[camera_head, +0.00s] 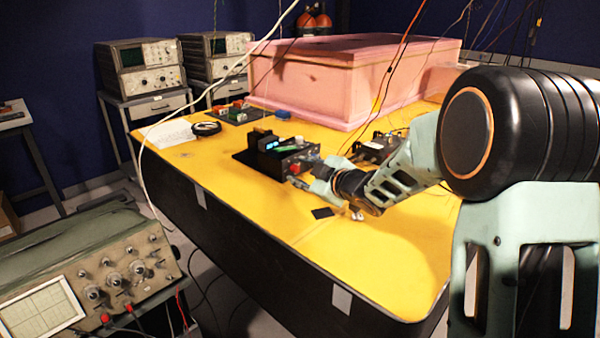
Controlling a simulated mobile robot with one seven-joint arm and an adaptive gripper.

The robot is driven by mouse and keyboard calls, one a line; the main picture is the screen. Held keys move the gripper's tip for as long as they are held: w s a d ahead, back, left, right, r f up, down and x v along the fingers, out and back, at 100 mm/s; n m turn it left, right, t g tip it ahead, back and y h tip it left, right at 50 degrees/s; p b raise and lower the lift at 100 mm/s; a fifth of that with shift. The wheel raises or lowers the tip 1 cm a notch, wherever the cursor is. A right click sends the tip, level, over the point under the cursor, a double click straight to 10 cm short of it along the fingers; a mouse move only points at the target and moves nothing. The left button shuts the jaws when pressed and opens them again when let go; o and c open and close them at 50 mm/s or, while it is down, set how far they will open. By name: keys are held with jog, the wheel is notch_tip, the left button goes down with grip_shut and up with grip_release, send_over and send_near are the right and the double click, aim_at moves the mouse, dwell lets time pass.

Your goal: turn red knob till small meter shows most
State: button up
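A small dark electronics unit (285,155) stands near the middle of the yellow table, with small lit blue and green spots on it. A red part (312,149) shows at its right end; I cannot tell for certain whether it is the knob. The small meter cannot be made out at this size. My gripper (299,176) is at the unit's near right side, close to its front. The fingers are small and partly hidden by my wrist, so I cannot tell whether they touch anything or are open or shut.
The yellow table (370,255) has free room at its front. A pink foam box (345,75) stands behind. A second dark device (376,147) is right of the unit, with cables above. A black flat piece (322,212) lies near my wrist. An oscilloscope (90,270) stands front left.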

jog(key=shift+w+a+f, duration=0.1)
jog(key=shift+w+a, duration=0.15)
jog(key=shift+w, duration=0.1)
jog(key=shift+c, duration=0.4)
grip_shut()
jog(key=shift+r+p, duration=0.2)
jog(key=shift+p, duration=0.5)
